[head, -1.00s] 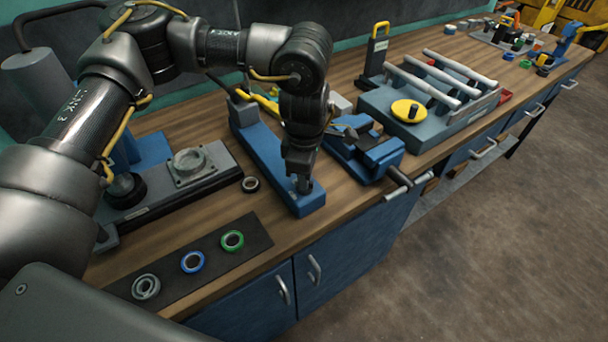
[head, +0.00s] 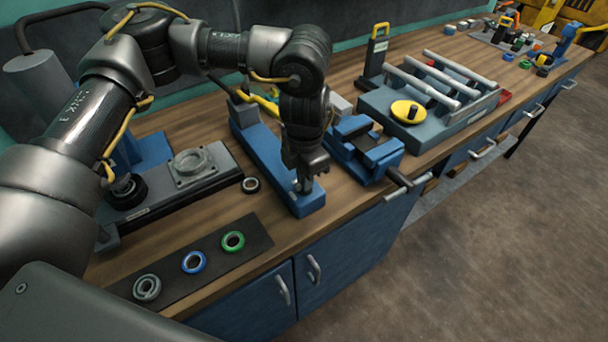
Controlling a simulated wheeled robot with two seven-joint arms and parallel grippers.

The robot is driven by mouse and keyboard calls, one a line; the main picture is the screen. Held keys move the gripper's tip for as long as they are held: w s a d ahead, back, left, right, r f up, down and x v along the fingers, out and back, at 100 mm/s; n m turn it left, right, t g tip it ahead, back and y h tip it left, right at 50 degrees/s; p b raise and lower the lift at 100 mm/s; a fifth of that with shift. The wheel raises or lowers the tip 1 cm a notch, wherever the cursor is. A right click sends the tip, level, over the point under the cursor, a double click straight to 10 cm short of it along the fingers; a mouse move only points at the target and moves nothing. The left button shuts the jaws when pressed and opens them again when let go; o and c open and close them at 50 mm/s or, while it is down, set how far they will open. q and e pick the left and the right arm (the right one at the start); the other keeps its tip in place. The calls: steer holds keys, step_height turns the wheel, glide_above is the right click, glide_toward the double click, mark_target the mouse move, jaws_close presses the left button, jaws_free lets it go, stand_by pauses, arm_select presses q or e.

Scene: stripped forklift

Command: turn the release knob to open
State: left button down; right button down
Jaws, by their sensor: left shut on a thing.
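A long blue block (head: 262,152) lies on the workbench, running from the back toward the front edge. A small grey release knob (head: 303,187) stands on its front end. My left gripper (head: 304,180) points straight down over this end, with its fingers shut on the knob. The fingers hide most of the knob, so I cannot tell its exact angle. My right gripper is not in view.
A blue vise (head: 368,150) stands close to the right of my gripper. Left are a grey flanged fixture (head: 192,166) and a dark mat (head: 215,262) with rings. A grey-blue rack with a yellow handwheel (head: 408,112) is further right.

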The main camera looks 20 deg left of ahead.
arm_select(q)
steer(key=shift+w+r+n, duration=0.1)
steer(key=shift+n, duration=0.2)
stand_by(0.4)
steer(key=c, duration=1.5)
jaws_free()
step_height(320, 180, up, 11)
steer(key=shift+f+b, duration=0.15)
steer(key=shift+b, duration=0.5)
